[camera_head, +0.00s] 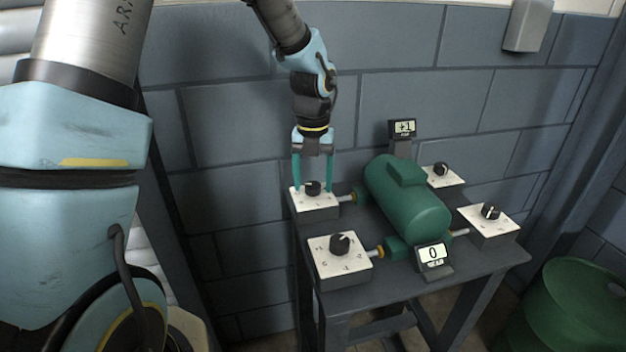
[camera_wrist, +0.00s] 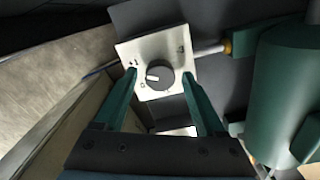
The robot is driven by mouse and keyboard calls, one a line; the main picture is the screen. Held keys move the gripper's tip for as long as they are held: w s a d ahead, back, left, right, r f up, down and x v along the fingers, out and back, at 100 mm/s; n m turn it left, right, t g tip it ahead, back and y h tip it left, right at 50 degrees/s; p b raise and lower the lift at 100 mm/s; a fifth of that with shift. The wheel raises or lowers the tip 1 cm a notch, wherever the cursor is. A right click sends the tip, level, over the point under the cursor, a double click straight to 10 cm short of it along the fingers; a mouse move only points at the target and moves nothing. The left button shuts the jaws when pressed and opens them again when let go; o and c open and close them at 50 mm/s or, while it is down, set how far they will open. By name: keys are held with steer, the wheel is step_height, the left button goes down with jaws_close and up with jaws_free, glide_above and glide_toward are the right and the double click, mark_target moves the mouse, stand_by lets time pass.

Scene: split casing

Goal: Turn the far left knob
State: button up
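The far left knob (camera_head: 312,187) is a round black dial with a white mark, on a white plate with printed marks (camera_head: 318,204). In the wrist view the knob (camera_wrist: 159,75) sits between and just beyond the fingertips, and its white mark points left. My gripper (camera_head: 312,188) points down over this plate with its two green fingers spread, one on each side of the knob. In the wrist view the fingers (camera_wrist: 160,76) show gaps on both sides of the knob, so they look apart from it. How high the tips are above the plate is hard to tell.
A green casing (camera_head: 407,195) stands mid-table, joined by shafts to the knob boxes. Other knobs are near left (camera_head: 340,244), far right (camera_head: 441,169) and near right (camera_head: 490,211). A green barrel (camera_head: 575,305) stands right.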

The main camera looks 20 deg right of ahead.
jaws_close()
stand_by(0.3)
stand_by(0.3)
